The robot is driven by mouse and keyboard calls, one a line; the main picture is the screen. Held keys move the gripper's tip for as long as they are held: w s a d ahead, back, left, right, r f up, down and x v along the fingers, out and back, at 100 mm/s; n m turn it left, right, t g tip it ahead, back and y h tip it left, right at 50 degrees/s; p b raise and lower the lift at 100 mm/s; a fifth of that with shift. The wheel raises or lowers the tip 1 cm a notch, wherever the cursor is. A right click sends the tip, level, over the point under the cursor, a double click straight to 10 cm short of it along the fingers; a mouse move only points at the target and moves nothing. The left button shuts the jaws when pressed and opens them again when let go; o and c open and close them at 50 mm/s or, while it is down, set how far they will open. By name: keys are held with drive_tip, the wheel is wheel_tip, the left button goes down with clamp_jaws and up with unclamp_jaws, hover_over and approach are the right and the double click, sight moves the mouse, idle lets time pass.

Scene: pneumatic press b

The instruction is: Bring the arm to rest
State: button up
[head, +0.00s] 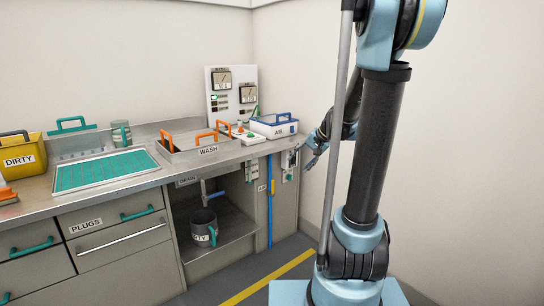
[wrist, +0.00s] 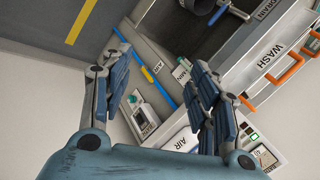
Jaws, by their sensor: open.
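My arm stands on the right in the head view, its dark link upright in front of the wall. I see no contact between the fingers and these things.
A gauge panel (head: 222,105) stands behind. A dark bucket (head: 203,222) sits on the open shelf below. The floor by the yellow line (head: 265,282) is clear.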

drive_tip(key=s+d+f+n+g+h, duration=0.1)
drive_tip(key=s+d+f+h, duration=0.1)
drive_tip(key=s, duration=0.8)
drive_tip(key=s+d+f+n+h, duration=0.1)
drive_tip(key=s+d+f+n, duration=0.1)
drive_tip(key=s, duration=0.8)
drive_tip(key=s+d+f+n+g+h, duration=0.1)
drive_tip(key=s+d+f+h, duration=0.1)
drive_tip(key=s, duration=0.9)
wheel_tip(320, 180, down, 2)
drive_tip(key=shift+d+f+n+g+h, duration=0.2)
drive_tip(key=shift+d+n+g+h, duration=0.15)
drive_tip(key=shift+d, duration=0.2)
drive_tip(key=shift+w+f, duration=0.2)
drive_tip(key=shift+w, duration=0.25)
